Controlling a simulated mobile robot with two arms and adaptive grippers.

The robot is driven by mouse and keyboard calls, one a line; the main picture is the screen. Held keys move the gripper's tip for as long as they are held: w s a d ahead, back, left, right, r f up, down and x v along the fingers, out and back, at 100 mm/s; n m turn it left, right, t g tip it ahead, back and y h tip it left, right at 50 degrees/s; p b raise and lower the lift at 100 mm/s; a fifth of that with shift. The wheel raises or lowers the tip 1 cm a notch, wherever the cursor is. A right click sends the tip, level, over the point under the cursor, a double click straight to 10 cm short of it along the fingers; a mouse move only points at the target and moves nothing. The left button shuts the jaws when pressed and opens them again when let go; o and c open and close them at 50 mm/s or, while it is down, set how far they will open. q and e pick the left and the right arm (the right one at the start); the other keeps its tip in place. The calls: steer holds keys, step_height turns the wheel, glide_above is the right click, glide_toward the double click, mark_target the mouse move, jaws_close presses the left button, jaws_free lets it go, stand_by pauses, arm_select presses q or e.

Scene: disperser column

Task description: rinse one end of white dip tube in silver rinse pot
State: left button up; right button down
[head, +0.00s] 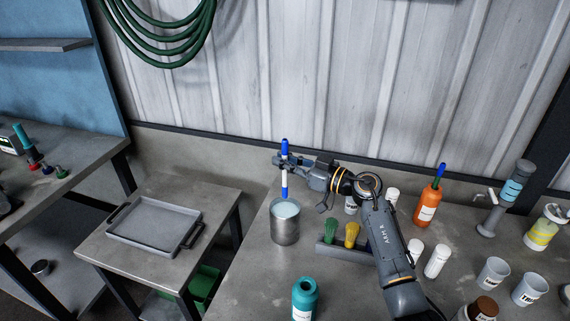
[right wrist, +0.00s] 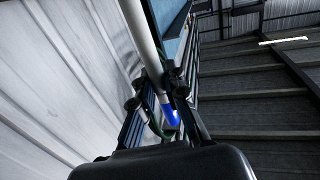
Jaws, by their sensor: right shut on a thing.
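The white dip tube (head: 284,180) has blue ends and stands nearly upright in the head view. My right gripper (head: 284,161) is shut on its upper part. In the right wrist view the tube (right wrist: 143,35) passes between the fingers (right wrist: 154,92), one blue end showing. The silver rinse pot (head: 286,230) stands on the bench below, with pale liquid at its open top. The tube's lower blue end is at the pot's mouth; I cannot tell whether it touches the liquid. My left gripper is not in view.
A dark holder (head: 341,251) with green and yellow items sits close right of the pot. A teal bottle (head: 304,298) stands in front, and an orange bottle (head: 428,205) farther right. A grey tray (head: 157,243) lies on the lower table at left. The bench left of the pot is narrow.

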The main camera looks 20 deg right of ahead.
mark_target(286, 149)
steer(key=shift+f+b, duration=1.35)
steer(key=shift+b, duration=0.3)
steer(key=shift+f+b, duration=0.4)
steer(key=shift+f, duration=1.5)
steer(key=shift+f+b, duration=0.85)
steer(key=shift+f, duration=1.85)
steer(key=shift+r, duration=0.1)
step_height(286, 149, up, 13)
steer(key=p, duration=1.6)
steer(key=shift+r+p, duration=0.9)
steer(key=shift+r, duration=0.3)
steer(key=shift+s+d+f, duration=0.1)
